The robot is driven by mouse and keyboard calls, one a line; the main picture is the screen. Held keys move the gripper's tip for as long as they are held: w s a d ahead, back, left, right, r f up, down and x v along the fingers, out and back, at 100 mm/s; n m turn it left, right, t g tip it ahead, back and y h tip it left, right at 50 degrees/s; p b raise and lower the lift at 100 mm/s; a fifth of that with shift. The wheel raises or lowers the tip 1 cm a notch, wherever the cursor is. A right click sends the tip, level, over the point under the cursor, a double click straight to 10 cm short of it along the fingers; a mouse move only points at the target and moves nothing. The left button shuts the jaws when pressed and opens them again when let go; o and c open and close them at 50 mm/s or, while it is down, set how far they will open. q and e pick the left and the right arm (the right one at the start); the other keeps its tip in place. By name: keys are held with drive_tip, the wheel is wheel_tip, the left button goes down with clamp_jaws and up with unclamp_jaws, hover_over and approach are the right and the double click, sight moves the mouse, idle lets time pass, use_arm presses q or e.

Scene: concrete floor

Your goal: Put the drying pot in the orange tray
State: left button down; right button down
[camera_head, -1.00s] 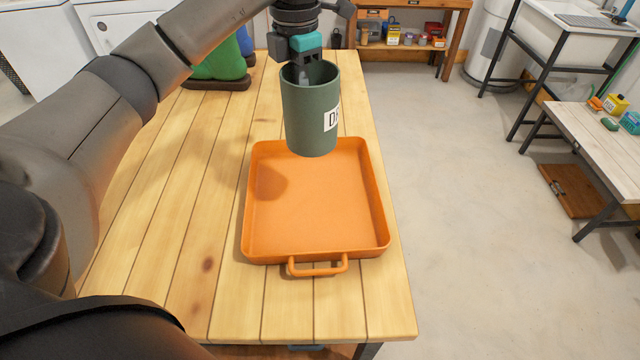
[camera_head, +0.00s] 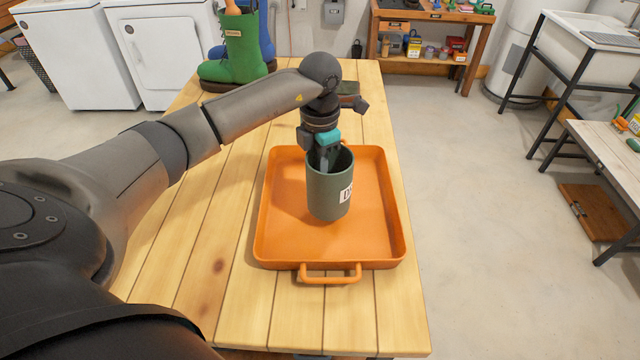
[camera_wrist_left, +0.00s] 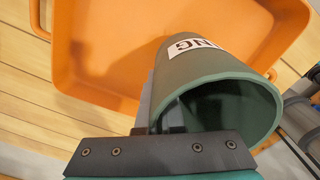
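The drying pot is a dark green open cylinder (camera_head: 328,192) with a white label, upright over the middle of the orange tray (camera_head: 282,235). I cannot tell whether its base touches the tray floor. My left gripper (camera_head: 327,158) is at the pot's rim and shut on its wall, with one finger inside. In the left wrist view the pot (camera_wrist_left: 215,85) lies against the gripper's finger, with the orange tray (camera_wrist_left: 100,45) behind it. My right gripper is not in view.
The tray stands on a wooden plank table (camera_head: 215,270), clear to the left and in front of the tray. Green boots (camera_head: 240,50) and blue boots (camera_head: 267,35) stand at the far left end. A shelf (camera_head: 430,45) and a sink stand beyond the table.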

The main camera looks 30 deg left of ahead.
use_arm(q)
drive_tip(key=shift+f, duration=1.85)
drive_tip(key=shift+f+b, duration=0.15)
drive_tip(key=shift+b, duration=0.2)
drive_tip(key=c, duration=1.1)
unclamp_jaws()
drive_tip(key=shift+o, duration=0.2)
wheel_tip(320, 180, up, 12)
drive_tip(key=shift+r+p, duration=0.15)
drive_tip(key=shift+p, duration=0.5)
drive_tip(key=shift+s, duration=0.15)
